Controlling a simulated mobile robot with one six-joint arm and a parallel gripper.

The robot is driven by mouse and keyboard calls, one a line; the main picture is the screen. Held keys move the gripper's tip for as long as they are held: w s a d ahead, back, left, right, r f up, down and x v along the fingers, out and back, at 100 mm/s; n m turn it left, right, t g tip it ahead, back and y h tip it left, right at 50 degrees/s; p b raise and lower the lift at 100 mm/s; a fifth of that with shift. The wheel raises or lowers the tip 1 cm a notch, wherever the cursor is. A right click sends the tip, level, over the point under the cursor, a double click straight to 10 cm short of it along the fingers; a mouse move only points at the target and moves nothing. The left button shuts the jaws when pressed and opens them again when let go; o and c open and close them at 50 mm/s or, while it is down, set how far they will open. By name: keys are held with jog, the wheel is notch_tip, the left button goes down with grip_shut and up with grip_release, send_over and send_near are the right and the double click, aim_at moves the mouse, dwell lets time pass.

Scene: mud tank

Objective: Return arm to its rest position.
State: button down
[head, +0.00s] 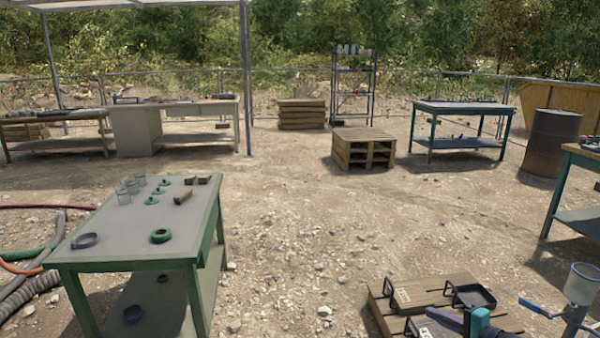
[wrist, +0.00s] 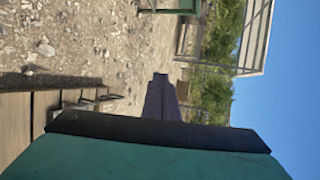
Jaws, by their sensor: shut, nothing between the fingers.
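My gripper (head: 432,314) shows at the bottom right of the head view, with dark purple fingers and a teal body. It is low over the wooden pallet (head: 377,300) and points left. In the wrist view, which is turned on its side, the fingers (wrist: 160,80) are together with nothing between them. The teal body fills the bottom of that view. The rest of my arm is mostly cut off by the lower edge of the head view.
A black tray (head: 473,297) and a dark metal bracket (head: 392,294) are on the pallet close to my gripper. A pale cup-like vessel with blue parts (head: 581,284) stands right. A green table (head: 120,256) with jars and rings stands left. Open gravel lies between.

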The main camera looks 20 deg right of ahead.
jog(key=w+a+f+n+g+y+p, duration=0.1)
jog(key=w+a+f+y, duration=0.15)
jog(key=a, duration=0.45)
jog(key=w+a+f+n+g+y+p, duration=0.1)
jog(key=w+a+f+g, duration=0.1)
jog(key=w+a+f, duration=0.3)
jog(key=w+a+f+n+g+y, duration=0.1)
jog(key=w+a+n+y, duration=0.1)
jog(key=a, duration=0.6)
jog(key=s+a+f+n+g+y+p, duration=0.1)
jog(key=a+f+n+g, duration=0.3)
jog(key=a, duration=0.6)
jog(key=s+a+f+g+y+p, duration=0.1)
jog(key=a+f+g+p, duration=0.1)
jog(key=a+f, duration=0.6)
jog(key=s+a+f+n+g+h+p, duration=0.1)
jog(key=s+a+f+n+g+h, duration=0.2)
jog(key=s+a, duration=0.5)
jog(key=s+a+f+n+g+h+p, duration=0.1)
jog(key=s+a+f+n+g, duration=0.1)
jog(key=s+a+f+g, duration=0.35)
jog(key=s+d+f+n+g+h, duration=0.1)
jog(key=s+d+f+n+h, duration=0.3)
jog(key=s, duration=0.6)
jog(key=shift+d+f+n+h+p, duration=0.3)
jog(key=shift+d+f+h+p, duration=0.15)
jog(key=shift+d+h, duration=0.6)
